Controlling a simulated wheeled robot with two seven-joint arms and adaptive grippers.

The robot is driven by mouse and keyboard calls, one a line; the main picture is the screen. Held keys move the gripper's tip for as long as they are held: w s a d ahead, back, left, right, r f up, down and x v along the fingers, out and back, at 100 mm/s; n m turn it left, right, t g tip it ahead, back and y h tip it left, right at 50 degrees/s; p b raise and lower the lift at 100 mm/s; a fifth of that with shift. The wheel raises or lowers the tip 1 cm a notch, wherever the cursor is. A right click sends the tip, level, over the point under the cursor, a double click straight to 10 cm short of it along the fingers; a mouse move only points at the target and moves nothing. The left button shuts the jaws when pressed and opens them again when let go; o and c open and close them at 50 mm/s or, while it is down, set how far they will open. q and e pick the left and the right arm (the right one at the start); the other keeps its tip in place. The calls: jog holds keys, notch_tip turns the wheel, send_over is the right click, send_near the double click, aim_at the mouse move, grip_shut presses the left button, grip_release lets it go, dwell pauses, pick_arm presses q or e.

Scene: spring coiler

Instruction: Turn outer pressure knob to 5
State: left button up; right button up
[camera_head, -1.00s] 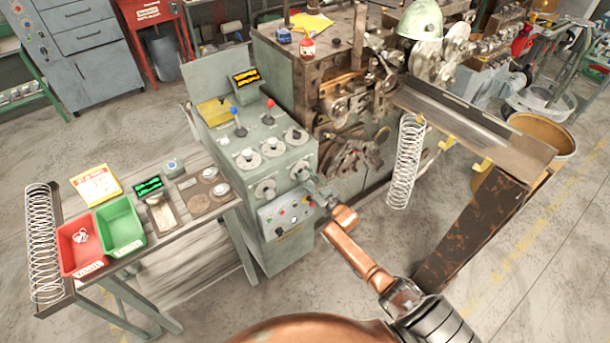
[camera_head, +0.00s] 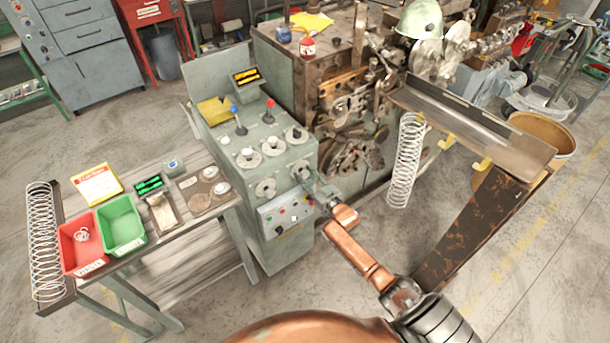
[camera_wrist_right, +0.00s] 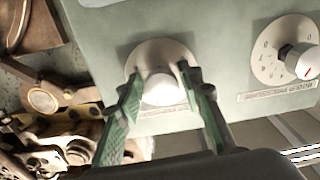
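The front of the grey-green control cabinet carries two knobs side by side. My right gripper (camera_head: 311,184) is at the right-hand one (camera_head: 301,171). In the right wrist view, its white knob (camera_wrist_right: 162,89) on a round dial lies between my two green fingers (camera_wrist_right: 158,88). A small gap seems to show on the left side, so the fingers look open around it. Its scale and pointer are mostly hidden. The other knob (camera_head: 265,188) is free; in the wrist view its dial (camera_wrist_right: 297,61) shows numbers and a red pointer mark. My left gripper is not in view.
Below the knobs is a button panel (camera_head: 285,213). More dials and two levers, blue (camera_head: 235,112) and red (camera_head: 269,107), are on the cabinet top. A hanging spring (camera_head: 406,160) and a metal chute (camera_head: 478,125) are right of my arm. A bench with bins (camera_head: 121,223) stands left.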

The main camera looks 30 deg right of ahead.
jog(key=shift+o, duration=1)
jog(key=s, duration=1.2)
jog(key=shift+d, duration=0.45)
